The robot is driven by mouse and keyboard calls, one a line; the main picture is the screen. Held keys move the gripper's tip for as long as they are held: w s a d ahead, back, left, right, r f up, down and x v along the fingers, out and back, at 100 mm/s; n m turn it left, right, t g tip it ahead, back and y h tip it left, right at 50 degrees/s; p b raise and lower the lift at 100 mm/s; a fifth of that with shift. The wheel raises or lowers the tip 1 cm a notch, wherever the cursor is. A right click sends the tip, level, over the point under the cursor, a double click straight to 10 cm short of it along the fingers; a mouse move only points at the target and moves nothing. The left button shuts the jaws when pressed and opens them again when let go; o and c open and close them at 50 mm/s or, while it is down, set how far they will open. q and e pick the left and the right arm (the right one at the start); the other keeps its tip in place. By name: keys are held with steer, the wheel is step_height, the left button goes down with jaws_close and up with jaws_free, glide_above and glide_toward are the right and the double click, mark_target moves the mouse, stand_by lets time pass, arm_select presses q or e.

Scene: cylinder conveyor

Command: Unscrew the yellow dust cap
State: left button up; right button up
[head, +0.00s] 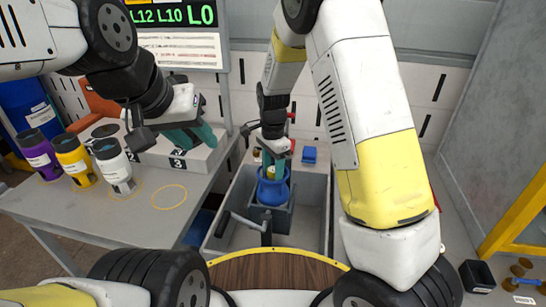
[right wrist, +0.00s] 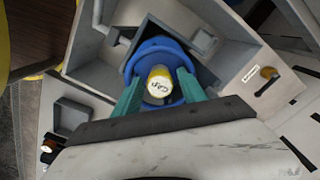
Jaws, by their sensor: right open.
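The yellow dust cap (right wrist: 160,81), with "CAP" lettered on its pale top, sits on a blue cylinder (right wrist: 158,50) in the right wrist view. In the head view the blue cylinder (head: 273,191) stands upright in a dark holder inside a grey bin (head: 313,205), and a little of the cap (head: 271,171) shows. My right gripper (right wrist: 160,90) is open, its green fingers on either side of the cap; I cannot tell whether they touch it. My left gripper (head: 198,135) is over the white numbered block at the left, its fingers seen nearly edge-on.
Purple (head: 41,155), yellow (head: 75,160) and white (head: 114,165) containers stand on the grey table (head: 142,215) at left. An empty yellow ring (head: 169,197) marks the table. A small blue block (head: 309,155) is at the bin's back.

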jaws_close()
steer(key=n, duration=0.4)
steer(key=shift+n, duration=1)
steer(key=shift+n, duration=1.2)
steer(key=n, duration=0.3)
steer(key=shift+n, duration=0.3)
